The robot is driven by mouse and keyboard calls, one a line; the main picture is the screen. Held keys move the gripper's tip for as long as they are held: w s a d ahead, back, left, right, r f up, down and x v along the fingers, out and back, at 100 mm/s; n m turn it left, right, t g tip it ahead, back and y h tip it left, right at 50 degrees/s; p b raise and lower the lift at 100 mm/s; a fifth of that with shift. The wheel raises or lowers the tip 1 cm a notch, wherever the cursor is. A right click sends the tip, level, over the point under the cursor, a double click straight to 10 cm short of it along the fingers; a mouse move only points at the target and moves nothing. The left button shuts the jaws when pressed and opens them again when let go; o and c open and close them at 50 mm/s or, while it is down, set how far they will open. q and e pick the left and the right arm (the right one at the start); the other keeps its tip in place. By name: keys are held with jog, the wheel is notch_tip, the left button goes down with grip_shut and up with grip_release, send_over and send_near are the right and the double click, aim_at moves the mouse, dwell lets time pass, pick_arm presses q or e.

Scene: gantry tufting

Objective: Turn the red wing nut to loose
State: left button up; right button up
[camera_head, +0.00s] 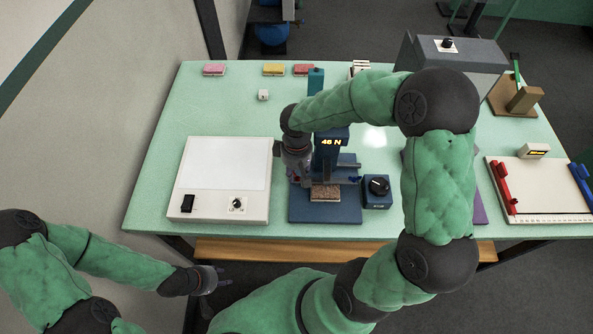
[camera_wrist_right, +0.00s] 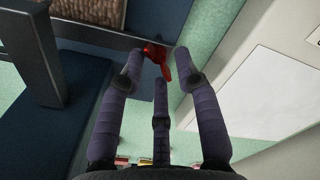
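The red wing nut (camera_wrist_right: 154,53) shows in the right wrist view at the end of a grey bar, with one wing pointing down toward my fingers. My right gripper (camera_wrist_right: 158,65) is open, with its fingers spread to either side of the nut and the third finger just below it. No finger clearly closes on the nut. In the head view my right gripper (camera_head: 297,178) reaches down at the left side of the blue press (camera_head: 328,160), whose display reads 46 N; it mostly hides the nut there. My left gripper (camera_head: 214,279) hangs off the table's front edge, empty, fingers apart.
A white light box (camera_head: 222,160) stands left of the press. A brown textured block (camera_head: 325,192) sits on the press's base, with a blue knob box (camera_head: 377,191) to its right. A whiteboard (camera_head: 545,190) with red and blue handles is further right. My right arm crosses over the table.

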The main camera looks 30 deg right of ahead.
grip_shut()
jog(key=shift+n, duration=0.3)
jog(key=n+p, duration=0.2)
jog(key=n, duration=0.1)
jog(key=shift+a+r, duration=0.1)
jog(key=shift+r, duration=0.05)
jog(key=shift+a+n+p, duration=0.1)
jog(key=shift+n+p, duration=0.8)
jog(key=shift+n, duration=0.8)
grip_release()
jog(key=shift+a, duration=0.1)
